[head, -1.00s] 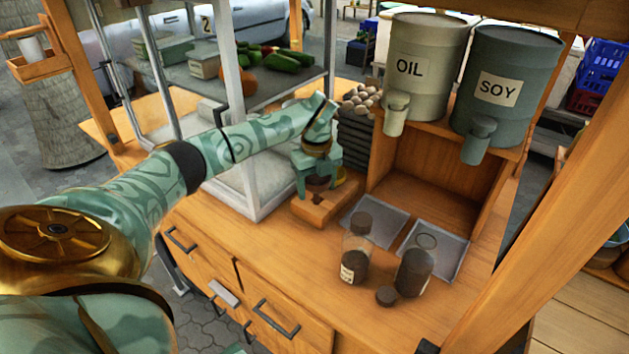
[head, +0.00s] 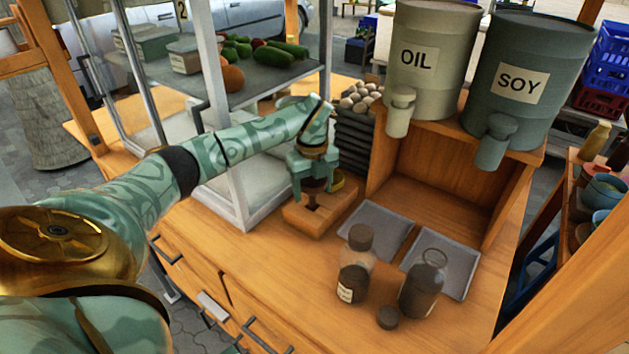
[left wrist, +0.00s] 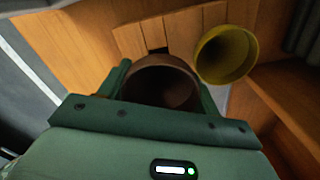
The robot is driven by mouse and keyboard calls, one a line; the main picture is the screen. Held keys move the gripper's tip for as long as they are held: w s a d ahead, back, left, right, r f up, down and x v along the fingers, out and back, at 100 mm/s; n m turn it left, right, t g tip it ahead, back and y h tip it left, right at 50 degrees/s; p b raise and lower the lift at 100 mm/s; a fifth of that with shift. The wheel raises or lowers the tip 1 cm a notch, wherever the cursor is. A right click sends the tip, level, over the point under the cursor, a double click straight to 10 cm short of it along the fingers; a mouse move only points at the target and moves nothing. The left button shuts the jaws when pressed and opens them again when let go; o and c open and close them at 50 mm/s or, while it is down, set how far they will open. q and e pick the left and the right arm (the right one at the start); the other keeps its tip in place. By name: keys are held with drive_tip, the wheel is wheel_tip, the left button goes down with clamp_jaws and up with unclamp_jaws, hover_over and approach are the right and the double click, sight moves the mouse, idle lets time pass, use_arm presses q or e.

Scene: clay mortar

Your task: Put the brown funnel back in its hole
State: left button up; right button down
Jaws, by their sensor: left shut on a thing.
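My left gripper (head: 314,188) is shut on the brown funnel (head: 314,184), with its fingers on either side of it. In the left wrist view, the brown funnel's wide round mouth (left wrist: 160,82) shows between the fingers. The wooden holder block (head: 308,220) is on the counter directly under the gripper. A dark hole shows in the block below the funnel. Whether the funnel's stem is inside the hole or just above it, I cannot tell. My right gripper is not in view.
A yellow funnel (left wrist: 226,54) stands close beside the brown one, at the block's far end. Two grey trays (head: 375,232), two dark-filled bottles (head: 355,270) and a wooden shelf with oil and soy drums (head: 432,55) are to the right. A glass-sided case stands left.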

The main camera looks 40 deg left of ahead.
sight(322, 203)
use_arm(q)
drive_tip(key=shift+f, duration=0.1)
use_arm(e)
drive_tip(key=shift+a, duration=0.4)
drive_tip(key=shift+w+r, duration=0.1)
use_arm(q)
drive_tip(key=shift+p, duration=0.35)
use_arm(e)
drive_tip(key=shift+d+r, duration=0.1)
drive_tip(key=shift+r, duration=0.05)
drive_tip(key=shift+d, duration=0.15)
use_arm(q)
drive_tip(key=shift+f, duration=0.15)
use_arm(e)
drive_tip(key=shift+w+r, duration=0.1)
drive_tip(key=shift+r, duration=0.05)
use_arm(q)
drive_tip(key=shift+f, duration=0.15)
drive_tip(key=shift+f, duration=0.85)
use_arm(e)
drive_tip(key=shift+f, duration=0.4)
